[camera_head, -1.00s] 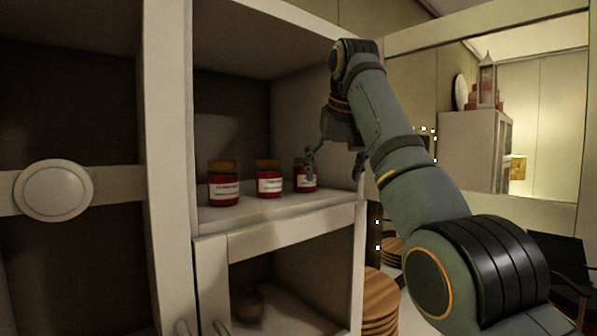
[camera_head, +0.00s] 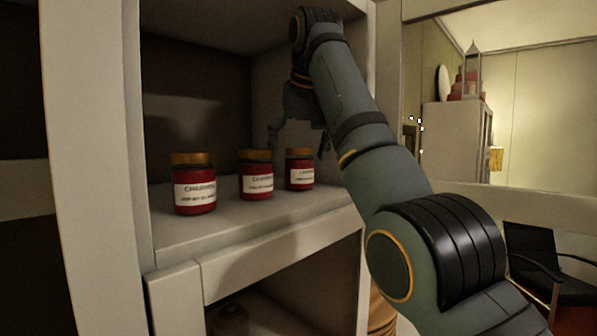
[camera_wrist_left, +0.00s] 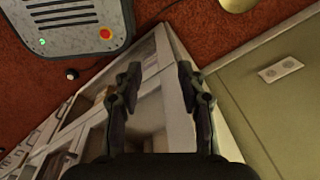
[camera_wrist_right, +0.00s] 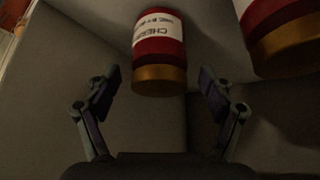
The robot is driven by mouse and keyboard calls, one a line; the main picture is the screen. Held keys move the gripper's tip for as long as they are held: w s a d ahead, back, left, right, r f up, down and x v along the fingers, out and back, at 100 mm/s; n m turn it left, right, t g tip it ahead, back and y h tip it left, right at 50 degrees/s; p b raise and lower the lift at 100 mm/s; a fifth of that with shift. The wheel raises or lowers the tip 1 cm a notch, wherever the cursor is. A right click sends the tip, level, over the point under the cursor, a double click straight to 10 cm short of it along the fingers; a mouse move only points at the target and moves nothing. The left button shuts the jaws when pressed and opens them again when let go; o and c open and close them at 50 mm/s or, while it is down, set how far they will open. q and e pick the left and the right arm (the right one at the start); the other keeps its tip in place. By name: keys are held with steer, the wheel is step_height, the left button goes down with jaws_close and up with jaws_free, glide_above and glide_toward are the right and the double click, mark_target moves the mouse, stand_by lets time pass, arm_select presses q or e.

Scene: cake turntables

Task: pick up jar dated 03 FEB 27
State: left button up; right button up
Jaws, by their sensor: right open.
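Three red jars with gold lids and white labels stand upright in a row on a cabinet shelf: left jar (camera_head: 194,184), middle jar (camera_head: 256,176), right jar (camera_head: 299,169). The labels seem to start with a cherry word; the dates are too small or blurred to read. My right gripper (camera_head: 298,138) is open and empty above the right jar. In the right wrist view, one jar (camera_wrist_right: 159,45) appears upside down, its lid close to the gap between the open fingers (camera_wrist_right: 157,88), and another jar (camera_wrist_right: 290,35) is at upper right. My left gripper (camera_wrist_left: 159,82) is open and empty, away from the jars.
The shelf (camera_head: 235,232) has a bare front strip before the jars. A cabinet post (camera_head: 95,170) bounds it on the left, and a side wall stands close to the right jar. A lower compartment opens below. A black chair (camera_head: 535,260) stands at right.

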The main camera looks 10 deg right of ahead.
mark_target(297, 167)
steer(key=x, duration=0.4)
steer(key=shift+w+f, duration=0.1)
steer(key=shift+w, duration=0.15)
steer(key=shift+s+d, duration=0.1)
steer(key=shift+s, duration=0.25)
steer(key=shift+c, duration=0.2)
steer(key=c, duration=0.4)
steer(key=shift+w, duration=0.1)
steer(key=c, duration=0.5)
arm_select(q)
steer(key=shift+w+a, duration=0.15)
steer(key=shift+w, duration=0.9)
arm_select(e)
steer(key=c, duration=0.5)
steer(key=shift+c, duration=0.2)
